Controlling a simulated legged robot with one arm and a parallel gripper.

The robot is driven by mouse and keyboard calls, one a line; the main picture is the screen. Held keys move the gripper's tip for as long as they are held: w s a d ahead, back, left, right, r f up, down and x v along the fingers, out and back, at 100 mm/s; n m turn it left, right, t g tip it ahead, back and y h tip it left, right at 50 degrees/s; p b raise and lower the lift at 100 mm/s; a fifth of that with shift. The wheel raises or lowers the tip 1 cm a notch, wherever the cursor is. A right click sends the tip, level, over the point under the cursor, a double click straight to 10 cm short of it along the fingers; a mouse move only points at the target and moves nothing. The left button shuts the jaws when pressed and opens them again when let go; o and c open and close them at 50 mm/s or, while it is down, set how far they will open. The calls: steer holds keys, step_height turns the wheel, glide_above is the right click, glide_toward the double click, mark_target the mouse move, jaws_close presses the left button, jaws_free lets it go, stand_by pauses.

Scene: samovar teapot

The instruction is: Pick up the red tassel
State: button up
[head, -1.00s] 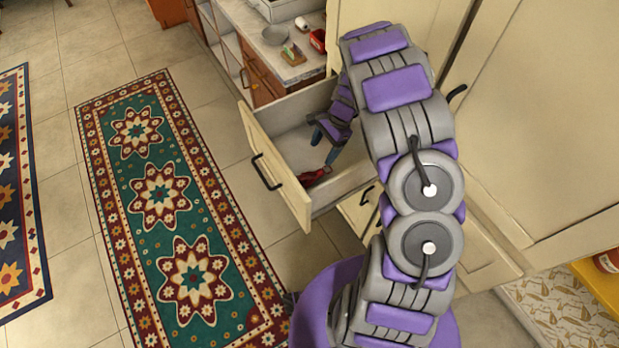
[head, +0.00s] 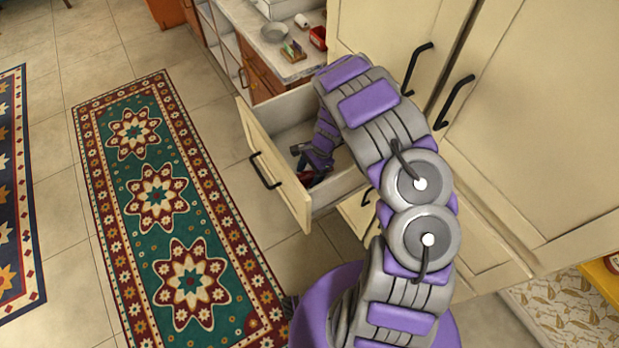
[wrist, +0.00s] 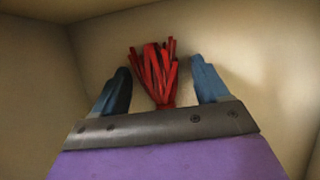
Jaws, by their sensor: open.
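The red tassel (wrist: 155,75) lies inside the open drawer (head: 268,139). In the wrist view its strands fan out away from me, and its near end sits between the two blue fingers of my gripper (wrist: 160,88). The fingers are apart, with a gap on both sides of the tassel. The lower end of the tassel is hidden behind the gripper's grey plate. In the head view my gripper (head: 310,172) is down inside the drawer, and only a bit of red shows beside it.
The drawer walls surround my gripper closely. Cream cabinet doors (head: 520,130) stand to the right of my arm. A counter (head: 262,50) with a bowl (head: 274,33) and small items is behind the drawer. A patterned rug (head: 165,200) lies on the floor at left.

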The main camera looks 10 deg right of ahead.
steer(key=c, duration=1.1)
